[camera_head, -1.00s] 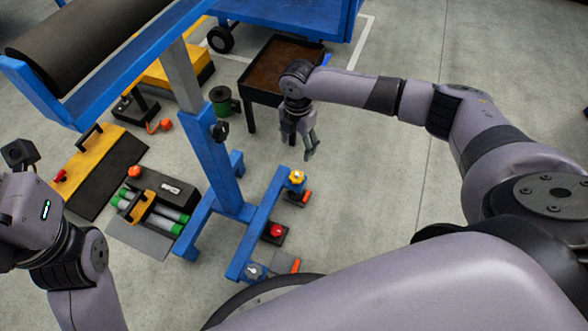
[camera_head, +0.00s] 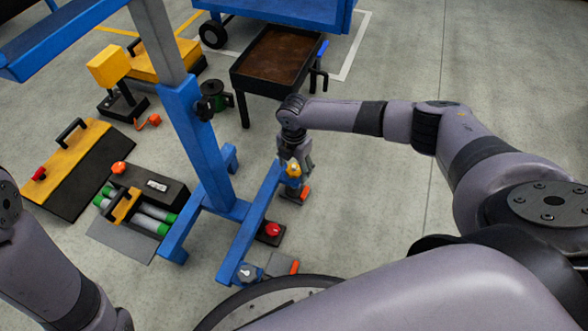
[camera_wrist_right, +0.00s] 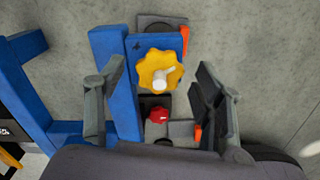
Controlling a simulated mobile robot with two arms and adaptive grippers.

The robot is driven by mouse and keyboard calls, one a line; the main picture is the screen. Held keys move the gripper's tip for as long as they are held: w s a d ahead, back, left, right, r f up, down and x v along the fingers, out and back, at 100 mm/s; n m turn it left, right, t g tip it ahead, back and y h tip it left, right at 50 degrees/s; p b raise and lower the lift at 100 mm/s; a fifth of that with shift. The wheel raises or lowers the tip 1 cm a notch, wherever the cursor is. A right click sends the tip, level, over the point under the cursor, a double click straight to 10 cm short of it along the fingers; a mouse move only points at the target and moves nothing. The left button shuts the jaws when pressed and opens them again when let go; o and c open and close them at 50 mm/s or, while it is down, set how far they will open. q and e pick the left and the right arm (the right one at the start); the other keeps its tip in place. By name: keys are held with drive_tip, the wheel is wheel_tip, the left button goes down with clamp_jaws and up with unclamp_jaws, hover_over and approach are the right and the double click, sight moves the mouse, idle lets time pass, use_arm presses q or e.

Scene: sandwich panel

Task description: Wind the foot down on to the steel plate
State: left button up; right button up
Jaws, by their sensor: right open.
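A yellow lobed handwheel (camera_head: 293,170) sits at the far end of the blue stand's foot bar (camera_head: 247,222). In the right wrist view, the yellow handwheel (camera_wrist_right: 150,62) has a pale central spindle. A dark plate (camera_wrist_right: 155,22) with an orange strip shows at that end of the bar. The foot under the handwheel is mostly hidden, so I cannot tell whether it touches the plate. My right gripper (camera_head: 297,158) is open above the handwheel; in the wrist view its fingers (camera_wrist_right: 160,75) appear on either side of it, apart from it. My left gripper is out of view.
A red knob (camera_head: 272,229) on a dark plate is beside the bar, and a grey plate (camera_head: 280,264) is at its near end. The blue upright (camera_head: 200,140) stands left. A brown tray table (camera_head: 277,55) stands behind. Floor to the right is clear.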

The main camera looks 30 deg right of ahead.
drive_tip(key=shift+c, duration=0.3)
drive_tip(key=c, duration=1.1)
